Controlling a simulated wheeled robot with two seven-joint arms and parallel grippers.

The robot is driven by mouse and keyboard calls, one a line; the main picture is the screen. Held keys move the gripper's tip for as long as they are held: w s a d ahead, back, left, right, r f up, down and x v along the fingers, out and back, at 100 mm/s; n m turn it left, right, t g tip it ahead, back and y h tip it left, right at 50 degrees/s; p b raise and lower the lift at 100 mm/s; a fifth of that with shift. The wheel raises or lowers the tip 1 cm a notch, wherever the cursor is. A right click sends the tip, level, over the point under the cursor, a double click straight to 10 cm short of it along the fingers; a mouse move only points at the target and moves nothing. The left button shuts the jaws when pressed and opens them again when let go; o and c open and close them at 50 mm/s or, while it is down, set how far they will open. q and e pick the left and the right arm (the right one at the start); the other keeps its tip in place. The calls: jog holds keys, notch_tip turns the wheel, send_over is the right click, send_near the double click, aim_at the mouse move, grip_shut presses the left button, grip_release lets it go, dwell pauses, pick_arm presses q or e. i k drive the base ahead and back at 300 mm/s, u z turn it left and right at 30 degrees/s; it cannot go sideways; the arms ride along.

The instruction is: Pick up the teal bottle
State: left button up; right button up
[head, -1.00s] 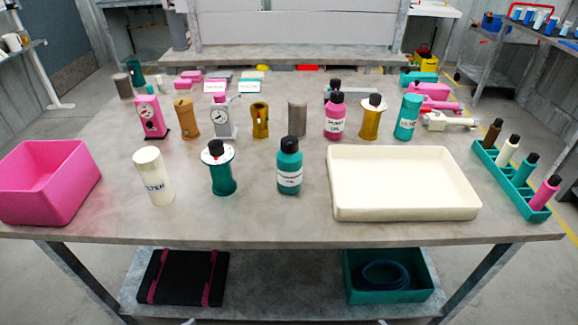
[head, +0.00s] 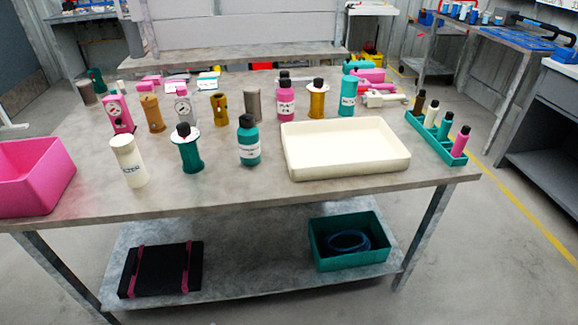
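A teal bottle (head: 248,141) with a black cap and a white label stands upright near the front middle of the table (head: 210,190). A teal spool-shaped piece (head: 187,152) with a white disc and black knob stands to its left. Neither of my grippers is in the head view.
A cream tray (head: 345,170) lies just right of the bottle. A white can (head: 130,163) and a pink bin (head: 38,180) stand left. A teal rack (head: 428,138) with several bottles is at the right edge. A row of parts stands behind.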

aim_at(249, 146)
jog(key=z, duration=0.35)
jog(key=k, duration=0.5)
jog(key=u, duration=1)
jog(key=i, duration=1)
jog(key=u, duration=0.25)
